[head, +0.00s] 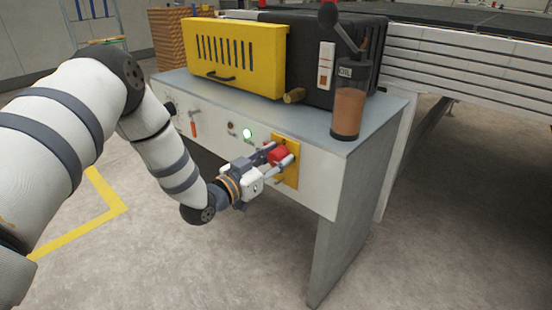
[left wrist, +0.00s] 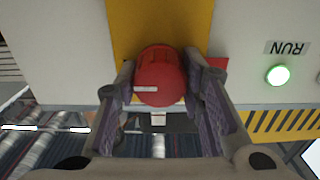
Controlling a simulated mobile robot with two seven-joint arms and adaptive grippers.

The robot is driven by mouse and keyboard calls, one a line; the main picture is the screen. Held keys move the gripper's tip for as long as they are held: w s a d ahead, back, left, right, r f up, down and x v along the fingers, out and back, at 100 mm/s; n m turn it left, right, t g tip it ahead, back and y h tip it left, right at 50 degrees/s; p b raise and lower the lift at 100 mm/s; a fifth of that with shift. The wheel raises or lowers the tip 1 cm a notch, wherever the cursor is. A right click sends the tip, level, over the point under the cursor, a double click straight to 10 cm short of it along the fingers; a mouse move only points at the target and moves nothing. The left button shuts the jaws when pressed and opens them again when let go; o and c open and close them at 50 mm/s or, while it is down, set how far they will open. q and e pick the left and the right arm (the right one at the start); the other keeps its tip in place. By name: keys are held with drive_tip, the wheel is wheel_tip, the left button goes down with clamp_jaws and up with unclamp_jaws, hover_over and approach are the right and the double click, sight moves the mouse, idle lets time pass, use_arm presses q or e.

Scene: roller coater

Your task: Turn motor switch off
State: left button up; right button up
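The motor switch is a red round knob (head: 279,155) on a yellow plate (head: 291,173) on the cabinet's front panel. My left gripper (head: 275,155) is at the knob, with one finger on each side. In the left wrist view, the fingers (left wrist: 160,85) appear to touch the sides of the red knob (left wrist: 163,70). A white mark on the knob lies level and points to the picture's left. The view is upside down, as the RUN label (left wrist: 287,47) shows. The green RUN light (left wrist: 278,75) glows. My right gripper is out of view.
A darker red lamp (head: 231,128) and an orange-handled lever (head: 193,126) sit left of the green light (head: 247,134). A yellow vented box (head: 235,55) and an oil container (head: 349,105) stand on the cabinet top (head: 385,110). The floor in front is clear.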

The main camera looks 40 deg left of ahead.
use_arm(q)
drive_tip(key=shift+n, duration=0.3)
drive_tip(key=n+p, duration=0.1)
drive_tip(key=n, duration=0.2)
drive_tip(key=shift+p, duration=0.35)
drive_tip(key=n+p, duration=0.1)
drive_tip(key=n, duration=0.3)
drive_tip(key=shift+n, duration=0.3)
drive_tip(key=n, duration=0.4)
drive_tip(key=shift+f+n, duration=0.1)
drive_tip(key=shift+n, duration=0.2)
drive_tip(key=n, duration=0.4)
drive_tip(key=shift+n, duration=0.4)
drive_tip(key=o, duration=1.1)
drive_tip(key=shift+o, duration=0.2)
